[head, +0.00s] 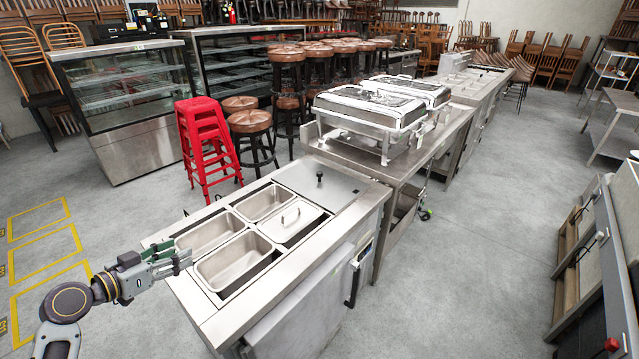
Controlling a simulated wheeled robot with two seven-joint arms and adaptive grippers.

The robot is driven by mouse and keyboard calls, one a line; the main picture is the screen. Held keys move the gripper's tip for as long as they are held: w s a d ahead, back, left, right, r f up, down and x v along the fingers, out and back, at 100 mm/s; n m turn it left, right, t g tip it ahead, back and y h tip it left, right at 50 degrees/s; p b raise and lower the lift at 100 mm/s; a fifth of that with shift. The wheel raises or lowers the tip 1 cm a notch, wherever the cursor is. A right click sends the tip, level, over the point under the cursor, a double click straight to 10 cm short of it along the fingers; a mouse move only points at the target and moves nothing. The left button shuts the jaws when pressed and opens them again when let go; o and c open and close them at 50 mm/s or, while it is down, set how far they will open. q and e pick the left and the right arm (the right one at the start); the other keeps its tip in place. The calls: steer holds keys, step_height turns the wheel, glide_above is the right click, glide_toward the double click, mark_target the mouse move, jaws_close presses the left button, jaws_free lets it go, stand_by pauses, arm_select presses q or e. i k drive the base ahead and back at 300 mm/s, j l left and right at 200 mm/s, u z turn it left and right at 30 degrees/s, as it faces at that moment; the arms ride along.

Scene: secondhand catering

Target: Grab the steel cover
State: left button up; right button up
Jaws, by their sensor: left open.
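A steel cover (282,226) with a bar handle on top lies in the counter's well, at the right of the front group of pans. Open steel pans sit around it: one in front (237,262), one at left (207,234) and one behind (264,203). A larger flat steel lid (300,188) with a black knob covers the counter's far end. My left gripper (184,257) is open and empty at the counter's left edge, beside the pans and apart from the cover. My right gripper is not in view.
Chafing dishes (365,112) stand on the steel table (408,165) behind the counter (335,232). Red stacked stools (206,145) and wooden stools (250,125) stand behind left. A steel unit (585,260) is at right. Grey floor (480,230) between is clear.

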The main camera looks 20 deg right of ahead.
mark_target(333, 190)
steer(key=i+l, duration=0.35)
steer(key=l, duration=0.15)
steer(key=i+l, duration=0.35)
steer(key=l, duration=0.2)
steer(key=i+l, duration=0.35)
steer(key=l, duration=0.15)
steer(key=i+l, duration=0.35)
steer(key=l, duration=0.2)
